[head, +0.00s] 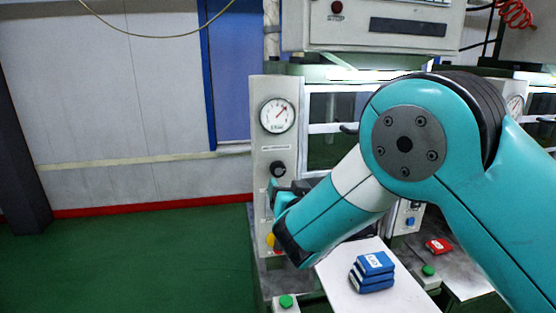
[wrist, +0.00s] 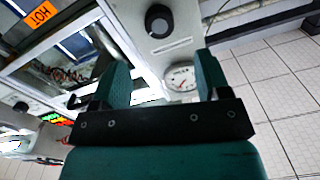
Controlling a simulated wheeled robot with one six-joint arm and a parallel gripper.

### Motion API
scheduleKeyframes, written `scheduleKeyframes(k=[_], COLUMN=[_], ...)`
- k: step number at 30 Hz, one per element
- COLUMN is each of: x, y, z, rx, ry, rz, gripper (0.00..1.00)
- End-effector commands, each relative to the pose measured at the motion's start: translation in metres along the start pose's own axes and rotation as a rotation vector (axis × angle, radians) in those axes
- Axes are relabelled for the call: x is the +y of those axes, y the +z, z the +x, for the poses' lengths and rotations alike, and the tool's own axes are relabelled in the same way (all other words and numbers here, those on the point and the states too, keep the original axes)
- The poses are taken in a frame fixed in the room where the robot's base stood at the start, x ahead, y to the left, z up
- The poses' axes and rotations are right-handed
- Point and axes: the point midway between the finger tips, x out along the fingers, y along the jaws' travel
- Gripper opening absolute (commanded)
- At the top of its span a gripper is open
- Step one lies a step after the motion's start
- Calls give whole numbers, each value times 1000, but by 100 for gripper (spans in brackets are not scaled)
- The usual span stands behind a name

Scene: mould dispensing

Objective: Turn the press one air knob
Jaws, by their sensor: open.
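The press's grey front panel (head: 268,95) carries a round white gauge (head: 277,115) with a black knob (head: 278,169) below it. In the wrist view the picture is turned over: the black knob (wrist: 159,21) is at the top and the gauge (wrist: 181,78) is below it. My gripper (head: 284,193) is in front of the panel, slightly below the knob in the head view. In the wrist view my gripper (wrist: 161,62) is open and empty. The knob shows beyond the fingertips, apart from them. My wrist hides part of the lower panel in the head view.
A stack of blue blocks (head: 373,270) lies on a white board (head: 338,283) below my arm. A red block (head: 438,246) and green buttons (head: 286,301) are nearby. A control box (head: 372,22) hangs above. Green floor at left is clear.

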Motion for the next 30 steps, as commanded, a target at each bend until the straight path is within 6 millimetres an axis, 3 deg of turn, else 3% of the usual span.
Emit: scheduleKeyframes(k=[1,6,13,19,28,30], x=[0,1,1,1,1,1], y=[-8,-5,-2,0,0,0], z=[12,47,81,94,96,96], rx=[0,0,-1,-2,-1,-1], ry=[3,4,3,2,1,1], rz=[1,0,1,0,-1,-1], gripper=[69,69,69,69,69,56])
